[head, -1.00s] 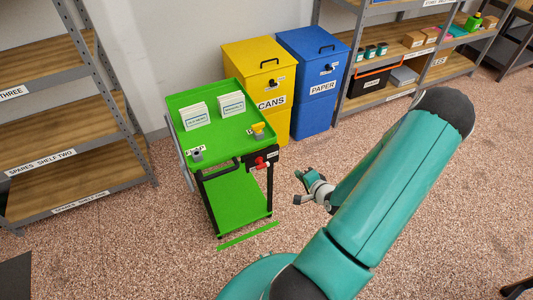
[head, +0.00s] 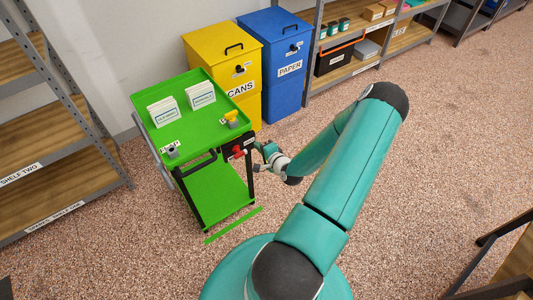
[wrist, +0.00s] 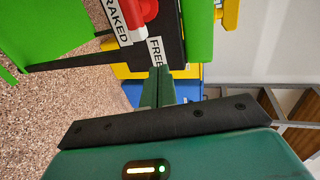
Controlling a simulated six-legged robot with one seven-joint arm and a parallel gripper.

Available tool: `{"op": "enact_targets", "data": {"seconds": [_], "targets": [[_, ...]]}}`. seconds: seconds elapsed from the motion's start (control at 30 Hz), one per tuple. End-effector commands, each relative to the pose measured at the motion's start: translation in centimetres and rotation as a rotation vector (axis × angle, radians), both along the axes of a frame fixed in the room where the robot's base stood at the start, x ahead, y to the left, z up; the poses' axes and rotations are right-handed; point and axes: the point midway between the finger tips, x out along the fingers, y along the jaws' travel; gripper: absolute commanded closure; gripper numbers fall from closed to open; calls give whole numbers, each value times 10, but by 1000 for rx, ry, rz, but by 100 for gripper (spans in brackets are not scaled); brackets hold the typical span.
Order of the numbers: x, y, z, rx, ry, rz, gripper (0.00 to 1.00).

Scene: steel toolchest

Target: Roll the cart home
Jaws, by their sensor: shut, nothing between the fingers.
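The green cart (head: 193,130) stands at the left in the head view, with a tray on top and a lower shelf (head: 218,190). A dark panel on its near right corner carries a red lever (head: 239,153). In the wrist view the red lever (wrist: 146,10) is at the top, beside the label BRAKED (wrist: 117,18), with the label FREE (wrist: 155,52) below it. My gripper (head: 258,147) is just right of the panel. Its shut, empty fingers (wrist: 160,72) point at the FREE end of the panel; whether they touch it I cannot tell.
On the tray are two card boxes (head: 164,111), a yellow-topped item (head: 231,117) and a grey item (head: 172,150). A green strip (head: 234,225) lies on the floor. Yellow (head: 220,60) and blue (head: 280,65) bins stand behind. Shelving (head: 60,150) is left; open floor lies right.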

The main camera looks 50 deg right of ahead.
Motion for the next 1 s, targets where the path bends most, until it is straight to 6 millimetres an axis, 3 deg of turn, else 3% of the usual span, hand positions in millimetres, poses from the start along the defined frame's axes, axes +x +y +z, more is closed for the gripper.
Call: {"op": "enact_targets", "data": {"seconds": [0.2,0.77,1.0], "targets": [[26,-6,0,-1,0,0,100],[35,-8,1,-2,0,2,100],[63,-16,1,-2,-1,4,100]]}}
